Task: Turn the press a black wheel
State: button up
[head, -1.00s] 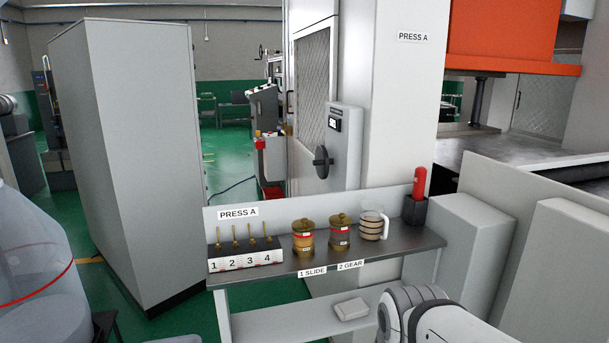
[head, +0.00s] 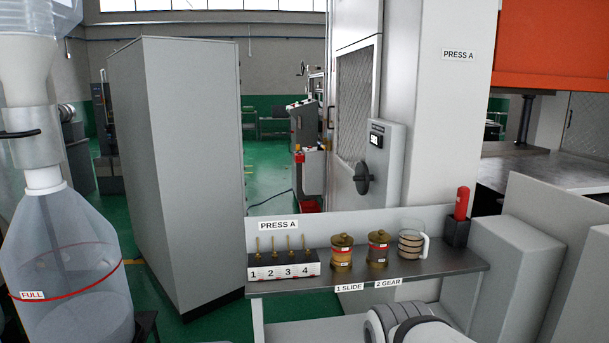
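The black wheel (head: 362,179) is a small dark handwheel on a grey control box (head: 383,165) fixed to the side of press A. It stands above and behind the shelf. A small dark display (head: 376,140) sits on the box above the wheel. The press column (head: 455,120) carries a "PRESS A" label. Part of my white arm shows at the bottom centre, in front of the shelf and well apart from the wheel. My gripper is out of view, so its state does not show.
A metal shelf (head: 458,271) in front of the press holds a numbered block (head: 283,270), two brass pots, a glass jug (head: 412,243) and a red-handled tool (head: 462,203) in a black holder. A tall grey cabinet (head: 190,170) and a large clear bottle (head: 60,275) stand at left.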

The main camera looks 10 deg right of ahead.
aim_at(362, 178)
jog(key=u, duration=0.45)
jog(key=i, duration=1.3)
jog(key=z, duration=0.3)
